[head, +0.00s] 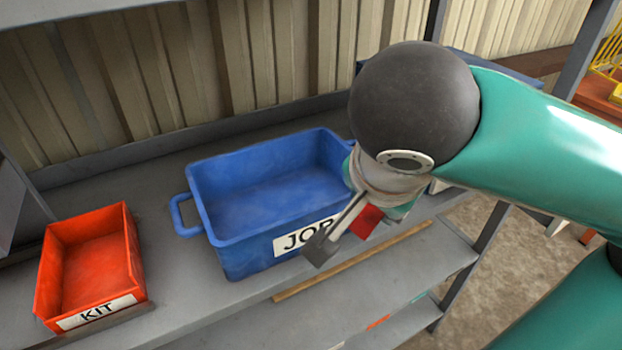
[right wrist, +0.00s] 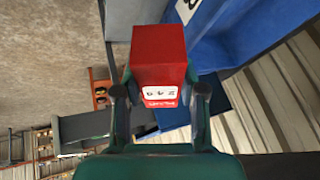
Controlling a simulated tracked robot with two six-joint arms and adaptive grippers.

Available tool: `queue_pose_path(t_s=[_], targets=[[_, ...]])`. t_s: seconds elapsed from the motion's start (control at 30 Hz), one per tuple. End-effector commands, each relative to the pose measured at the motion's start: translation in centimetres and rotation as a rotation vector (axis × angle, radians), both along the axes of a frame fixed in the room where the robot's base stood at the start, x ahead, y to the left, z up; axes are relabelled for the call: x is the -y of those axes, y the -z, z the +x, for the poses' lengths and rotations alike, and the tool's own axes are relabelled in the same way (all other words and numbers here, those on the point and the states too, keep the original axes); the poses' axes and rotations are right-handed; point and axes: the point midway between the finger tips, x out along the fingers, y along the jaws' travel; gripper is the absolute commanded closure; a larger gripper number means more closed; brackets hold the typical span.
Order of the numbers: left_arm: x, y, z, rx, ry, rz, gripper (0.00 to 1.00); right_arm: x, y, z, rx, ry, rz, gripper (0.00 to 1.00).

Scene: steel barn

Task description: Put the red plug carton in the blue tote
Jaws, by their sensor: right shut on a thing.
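The red plug carton (right wrist: 158,58) is a small red box with a white label, held between the fingers of my right gripper (right wrist: 160,90). In the head view only a small red part of the carton (head: 366,220) shows; the rest is hidden by my right gripper (head: 330,238). The blue tote (head: 245,225) stands on the grey shelf with a "JOB" label on its front, and looks empty. The gripper and carton are at the tote's front right, by its label. In the right wrist view the tote (right wrist: 235,35) is at the upper right. My left gripper is out of view.
A red-orange bin (head: 130,255) labelled "KIT" stands left of the tote and looks empty. A wooden strip (head: 350,262) lies in front on a lower shelf. A shelf post (head: 475,255) stands at the right. A corrugated wall (head: 270,50) closes the back.

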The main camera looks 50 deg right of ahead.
Motion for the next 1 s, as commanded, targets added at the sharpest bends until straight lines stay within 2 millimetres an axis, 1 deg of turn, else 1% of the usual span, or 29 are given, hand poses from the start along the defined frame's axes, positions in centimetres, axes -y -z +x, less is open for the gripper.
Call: queue_pose_path(t_s=[0.17, 0.4, 0.53, 0.6, 0.7, 0.93, 1.0], targets=[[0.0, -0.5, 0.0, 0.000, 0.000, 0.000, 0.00, 1.2, -0.1, 3.3, -0.006, 0.009, -0.002, 1.00], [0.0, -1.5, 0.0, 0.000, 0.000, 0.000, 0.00, 3.1, -0.2, 9.3, -0.006, 0.008, -0.002, 1.00], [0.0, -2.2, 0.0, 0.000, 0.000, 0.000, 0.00, 4.1, -0.2, 12.4, -0.006, 0.005, -0.001, 1.00], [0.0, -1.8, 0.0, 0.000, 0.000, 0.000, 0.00, 4.2, 1.5, 12.6, -0.008, 0.002, -0.002, 1.00], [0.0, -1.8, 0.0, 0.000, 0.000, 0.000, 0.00, 4.3, 2.9, 13.1, -0.005, 0.001, -0.001, 1.00], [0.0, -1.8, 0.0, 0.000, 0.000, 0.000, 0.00, 4.4, 4.3, 13.5, -0.004, 0.000, -0.001, 1.00], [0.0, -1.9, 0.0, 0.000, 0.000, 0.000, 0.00, 4.5, 5.2, 13.7, -0.006, 0.000, -0.003, 1.00]])
